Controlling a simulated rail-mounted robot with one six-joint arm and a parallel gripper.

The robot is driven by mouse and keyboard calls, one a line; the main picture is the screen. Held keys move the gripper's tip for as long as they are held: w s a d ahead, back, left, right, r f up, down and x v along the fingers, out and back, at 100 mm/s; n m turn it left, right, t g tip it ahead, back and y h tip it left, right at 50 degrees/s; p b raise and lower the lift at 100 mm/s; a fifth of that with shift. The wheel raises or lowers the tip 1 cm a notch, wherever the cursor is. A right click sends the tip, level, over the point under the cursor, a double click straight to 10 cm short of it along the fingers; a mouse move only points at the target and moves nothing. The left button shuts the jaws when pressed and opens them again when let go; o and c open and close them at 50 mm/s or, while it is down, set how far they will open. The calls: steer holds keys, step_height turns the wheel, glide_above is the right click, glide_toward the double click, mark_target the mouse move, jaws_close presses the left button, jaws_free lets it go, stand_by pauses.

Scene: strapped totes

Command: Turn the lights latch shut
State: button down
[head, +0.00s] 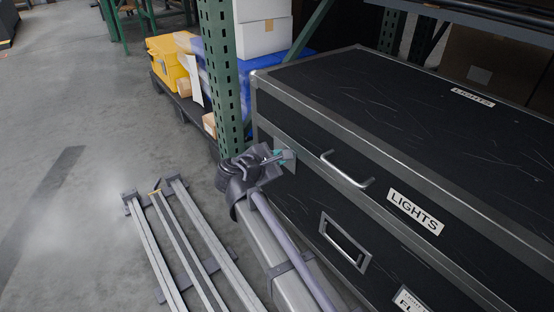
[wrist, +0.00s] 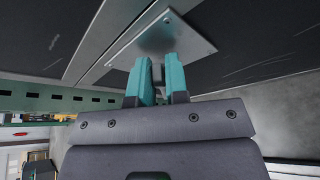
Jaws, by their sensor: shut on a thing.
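The black case (head: 375,130) with metal edges has a white LIGHTS label (head: 415,211) on its front. A small metal latch plate sits near the left end of that front; in the wrist view the latch plate (wrist: 163,40) lies flat across the seam. My gripper (head: 281,157) is at this latch, its teal fingers pointing at the case. In the wrist view my gripper (wrist: 160,75) is shut on the latch's turning part, which is mostly hidden between the fingers. I cannot tell the angle of that part.
A silver handle (head: 347,170) sticks out right of the latch. A recessed handle (head: 345,242) is on the lower case. A green rack post (head: 220,75) stands close left of the case. Yellow and white boxes are behind it. Metal rails run along the floor at left.

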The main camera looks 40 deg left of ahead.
steer(key=shift+d+f+m+b, duration=0.15)
steer(key=shift+m+b, duration=0.15)
steer(key=shift+m, duration=0.2)
stand_by(0.3)
steer(key=c, duration=1.2)
jaws_free()
steer(key=shift+c, duration=0.2)
steer(key=p+v, duration=0.3)
steer(key=v, duration=0.8)
steer(key=shift+d+f, duration=0.2)
